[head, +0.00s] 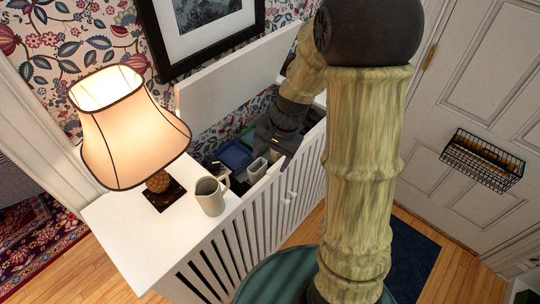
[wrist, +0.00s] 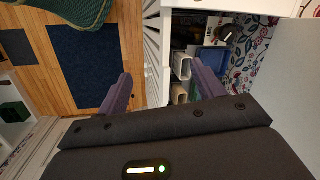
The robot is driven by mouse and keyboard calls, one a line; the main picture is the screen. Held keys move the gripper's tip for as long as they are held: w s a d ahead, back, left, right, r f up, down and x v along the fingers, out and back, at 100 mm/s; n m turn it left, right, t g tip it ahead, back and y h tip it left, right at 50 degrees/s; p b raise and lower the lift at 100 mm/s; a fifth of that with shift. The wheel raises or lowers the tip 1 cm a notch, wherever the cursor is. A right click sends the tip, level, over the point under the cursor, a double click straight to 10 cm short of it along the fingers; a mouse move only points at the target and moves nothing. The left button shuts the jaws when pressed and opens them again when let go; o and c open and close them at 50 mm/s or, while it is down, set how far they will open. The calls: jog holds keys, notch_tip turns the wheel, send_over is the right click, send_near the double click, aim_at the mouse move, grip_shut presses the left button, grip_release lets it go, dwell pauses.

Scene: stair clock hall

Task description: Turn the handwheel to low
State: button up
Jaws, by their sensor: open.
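My gripper (head: 278,140) reaches down at the open top of a white slatted cabinet (head: 238,240). In the wrist view its two purple fingers (wrist: 162,75) are apart with nothing held between them. The left finger shows over the floor outside the slatted front (wrist: 152,50), the right one over the cabinet's inside. A small dark, roundish thing (wrist: 225,32) shows inside, beyond the right finger; I cannot tell whether it is the handwheel. No handwheel or low mark can be made out clearly. My arm and gripper hide part of the inside in the head view.
Inside the cabinet are a blue bin (head: 236,155) and a pale container (head: 257,169). A raised white lid (head: 235,80) stands behind. A lit lamp (head: 135,125) and a mug (head: 210,195) stand on the white top at left. A wire basket (head: 482,160) hangs on the door.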

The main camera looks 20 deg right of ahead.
jog(key=c, duration=0.3)
jog(key=s+d+r+n+t+h, duration=0.1)
jog(key=s+r+n, duration=0.3)
jog(key=s+n, duration=0.4)
jog(key=shift+s+d+t+h, duration=0.4)
jog(key=shift+s+d+h, duration=0.25)
jog(key=shift+h, duration=0.05)
jog(key=shift+f, duration=0.1)
